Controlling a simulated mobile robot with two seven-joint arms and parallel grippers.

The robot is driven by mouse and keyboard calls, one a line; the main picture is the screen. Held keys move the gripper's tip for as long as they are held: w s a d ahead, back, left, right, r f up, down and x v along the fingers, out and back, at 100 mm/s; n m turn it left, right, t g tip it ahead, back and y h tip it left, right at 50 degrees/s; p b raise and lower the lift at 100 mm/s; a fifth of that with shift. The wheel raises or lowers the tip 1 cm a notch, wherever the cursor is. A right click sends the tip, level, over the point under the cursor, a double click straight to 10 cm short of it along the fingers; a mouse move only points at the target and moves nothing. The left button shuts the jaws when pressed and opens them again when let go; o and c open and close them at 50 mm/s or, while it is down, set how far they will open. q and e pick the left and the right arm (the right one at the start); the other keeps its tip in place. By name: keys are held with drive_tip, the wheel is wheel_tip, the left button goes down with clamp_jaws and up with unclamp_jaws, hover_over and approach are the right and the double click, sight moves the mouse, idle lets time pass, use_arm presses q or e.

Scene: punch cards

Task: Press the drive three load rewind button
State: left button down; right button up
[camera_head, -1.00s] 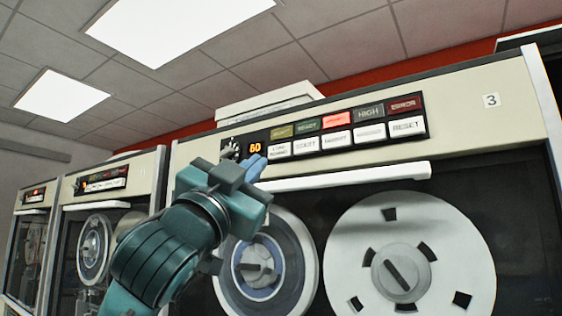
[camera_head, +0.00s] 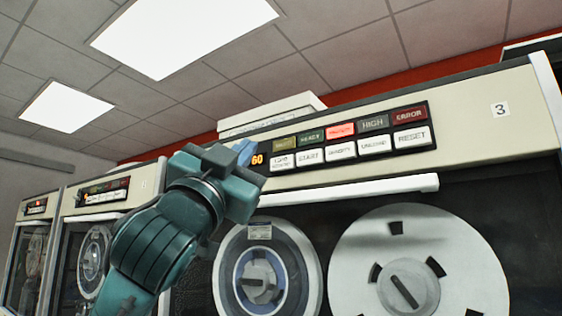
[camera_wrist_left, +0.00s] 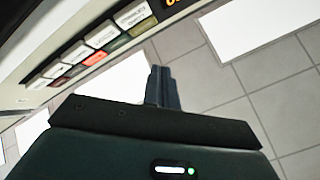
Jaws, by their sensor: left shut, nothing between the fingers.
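The drive marked 3 (camera_head: 500,110) has a control panel with a top row of indicator lamps and a lower row of white buttons. The load rewind button (camera_head: 282,160) is the leftmost white button, beside an orange 60 display (camera_head: 257,160). It also shows in the left wrist view (camera_wrist_left: 133,13). My left gripper (camera_head: 246,152) is shut and empty, with its blue-grey fingertips just left of the button in the head view. In the left wrist view its fingers (camera_wrist_left: 162,86) point past the panel toward the ceiling. Contact with the panel cannot be seen. My right gripper is out of view.
A white handle bar (camera_head: 350,190) runs below the panel, above the glass front with two tape reels (camera_head: 420,240). More drives (camera_head: 82,230) stand to the left. My left forearm covers part of drive three's left side.

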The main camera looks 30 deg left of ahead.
sight(270, 165)
use_arm(q)
drive_tip(key=shift+w+d+p, duration=0.2)
drive_tip(key=shift+w+p, duration=0.15)
drive_tip(key=shift+w, duration=2.55)
drive_tip(key=shift+w, duration=0.15)
drive_tip(key=shift+w, duration=0.3)
